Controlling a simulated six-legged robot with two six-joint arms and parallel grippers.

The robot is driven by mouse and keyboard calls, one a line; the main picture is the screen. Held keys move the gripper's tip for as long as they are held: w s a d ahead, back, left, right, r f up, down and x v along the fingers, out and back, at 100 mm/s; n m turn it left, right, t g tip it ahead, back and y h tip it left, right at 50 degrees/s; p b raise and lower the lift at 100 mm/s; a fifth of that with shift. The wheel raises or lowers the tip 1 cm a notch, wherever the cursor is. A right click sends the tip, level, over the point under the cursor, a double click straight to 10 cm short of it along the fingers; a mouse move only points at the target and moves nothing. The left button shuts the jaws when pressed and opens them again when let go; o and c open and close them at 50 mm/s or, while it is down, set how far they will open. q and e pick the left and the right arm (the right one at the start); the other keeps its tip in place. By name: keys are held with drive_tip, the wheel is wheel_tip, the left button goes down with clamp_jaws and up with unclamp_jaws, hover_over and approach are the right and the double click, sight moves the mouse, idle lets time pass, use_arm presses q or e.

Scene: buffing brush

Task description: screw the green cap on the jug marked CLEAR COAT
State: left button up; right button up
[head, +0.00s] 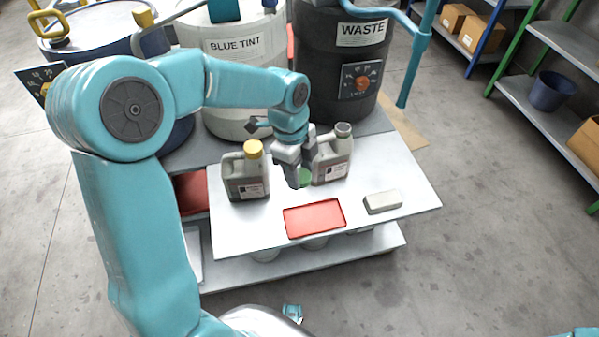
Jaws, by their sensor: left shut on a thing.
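My left gripper (300,178) points down over the white table and is shut on the green cap (305,178), which shows only partly beside the fingers. A grey jug (335,160) with a bare grey neck and no coloured cap stands upright just behind and right of the gripper; the gripper hides part of its left side. Another grey jug (245,182) with a yellow cap stands upright to the left. Both jugs carry labels too small to read, so I cannot tell which is marked CLEAR COAT. My right gripper is not in view.
A red tray (314,218) and a pale grey block (382,202) lie on the front of the table (415,195). Behind stand a white BLUE TINT drum (230,75) and a dark WASTE drum (320,60). The table's right end is clear.

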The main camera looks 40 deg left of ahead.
use_arm(q)
drive_tip(key=shift+w+d+r+n, duration=0.2)
drive_tip(key=shift+w+d+n, duration=0.1)
drive_tip(key=shift+n, duration=0.3)
drive_tip(key=w+d+r+n+y, duration=0.1)
drive_tip(key=w+d+r+n, duration=0.1)
drive_tip(key=n, duration=0.6)
drive_tip(key=w+d+r+n+t, duration=0.1)
drive_tip(key=w+d+r+n, duration=0.1)
drive_tip(key=d+n, duration=0.3)
drive_tip(key=shift+w+r+n+t+y, duration=0.2)
drive_tip(key=shift+r+n+t+y, duration=0.15)
drive_tip(key=shift+n, duration=1.05)
